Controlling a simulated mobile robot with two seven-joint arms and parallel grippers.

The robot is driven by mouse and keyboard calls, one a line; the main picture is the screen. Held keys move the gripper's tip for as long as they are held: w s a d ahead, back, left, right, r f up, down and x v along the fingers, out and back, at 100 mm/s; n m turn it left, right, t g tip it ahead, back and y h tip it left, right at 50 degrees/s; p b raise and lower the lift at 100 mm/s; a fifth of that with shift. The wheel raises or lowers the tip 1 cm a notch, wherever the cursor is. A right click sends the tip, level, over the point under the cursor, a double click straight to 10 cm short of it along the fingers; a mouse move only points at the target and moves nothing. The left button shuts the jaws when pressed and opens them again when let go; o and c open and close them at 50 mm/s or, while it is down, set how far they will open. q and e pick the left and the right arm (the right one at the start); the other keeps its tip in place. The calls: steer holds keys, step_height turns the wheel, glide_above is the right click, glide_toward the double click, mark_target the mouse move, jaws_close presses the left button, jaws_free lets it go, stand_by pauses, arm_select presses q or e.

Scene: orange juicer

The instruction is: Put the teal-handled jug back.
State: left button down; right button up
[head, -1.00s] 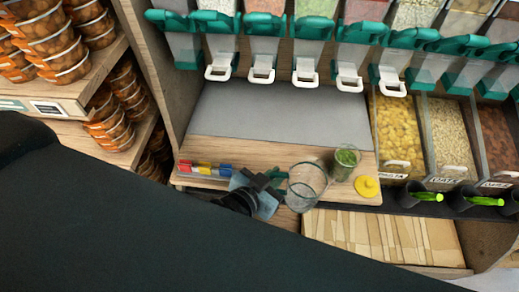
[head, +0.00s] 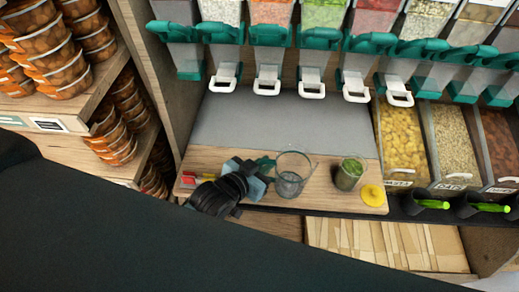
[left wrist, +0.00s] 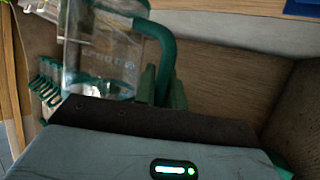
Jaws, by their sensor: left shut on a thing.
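The clear jug (head: 291,178) with a teal handle is over the wooden counter strip, left of a glass with green contents. It looks roughly upright, and I cannot tell whether its base touches the wood. My left gripper (head: 262,170) is shut on its teal handle from the left side. In the left wrist view the jug (left wrist: 100,52) shows its clear body and the teal handle (left wrist: 164,45) between my fingers (left wrist: 160,92); its lower part is hidden behind my gripper. My right gripper is not in view.
The glass with green contents (head: 348,174) and a yellow round thing (head: 372,195) stand right of the jug. Small coloured items (head: 188,178) lie left of my gripper. A grey panel (head: 280,127) is clear behind. Teal dispensers (head: 268,38) hang above; bulk bins (head: 402,140) are at right.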

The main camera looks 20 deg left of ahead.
arm_select(q)
steer(key=shift+w+a+f, duration=0.7)
steer(key=shift+w, duration=0.5)
steer(key=shift+w+a+f, duration=0.65)
steer(key=shift+w+f, duration=0.05)
steer(key=shift+w, duration=0.5)
steer(key=shift+w+a+f, duration=0.7)
steer(key=shift+w, duration=0.5)
steer(key=shift+f, duration=0.1)
steer(key=shift+f, duration=0.15)
steer(key=c, duration=1.5)
jaws_free()
steer(key=shift+o, duration=0.2)
steer(key=shift+s+a+r, duration=0.1)
steer(key=shift+s+r, duration=0.1)
steer(key=shift+r, duration=0.15)
steer(key=v, duration=1.1)
steer(key=shift+s+a, duration=0.1)
steer(key=shift+s, duration=0.15)
